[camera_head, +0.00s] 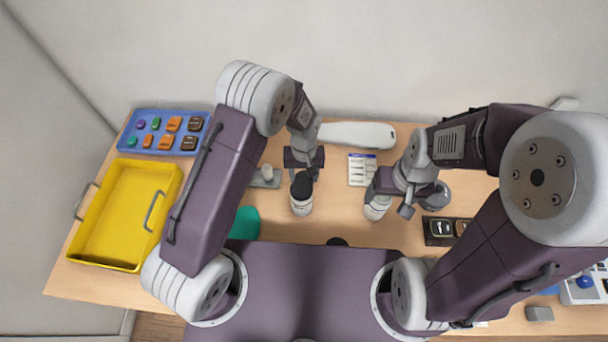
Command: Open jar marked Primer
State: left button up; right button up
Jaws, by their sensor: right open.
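A jar with a black lid and pale body (301,205) is at the middle of the table. My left gripper (303,174) is right at its lid, and I cannot tell whether the jaws grip it. A second jar, pale with a greenish top (376,208), is to the right. My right gripper (393,200) is open beside and partly over this jar, which it partly hides. The labels are too small to read, so I cannot tell which jar is marked Primer.
A yellow tray (122,215) and a blue tray of small coloured pieces (150,151) are at the left. A white insole-like piece (358,135) and a printed card (362,170) lie at the back. A teal piece (245,223) and a dark holder (439,232) are nearby.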

pick_arm(q)
jog(key=shift+w+f, duration=0.15)
jog(key=shift+f, duration=0.1)
jog(key=o, duration=1.6)
jog(key=shift+f, duration=0.1)
jog(key=shift+c, duration=0.2)
notch_tip(320, 180, up, 12)
jog(key=b, duration=0.1)
jog(key=shift+r, duration=0.2)
jog(key=s+a+r+t, duration=0.1)
jog(key=s+a, duration=1.2)
jog(key=a, duration=0.1)
jog(key=shift+a+m, duration=0.2)
jog(key=shift+m, duration=0.2)
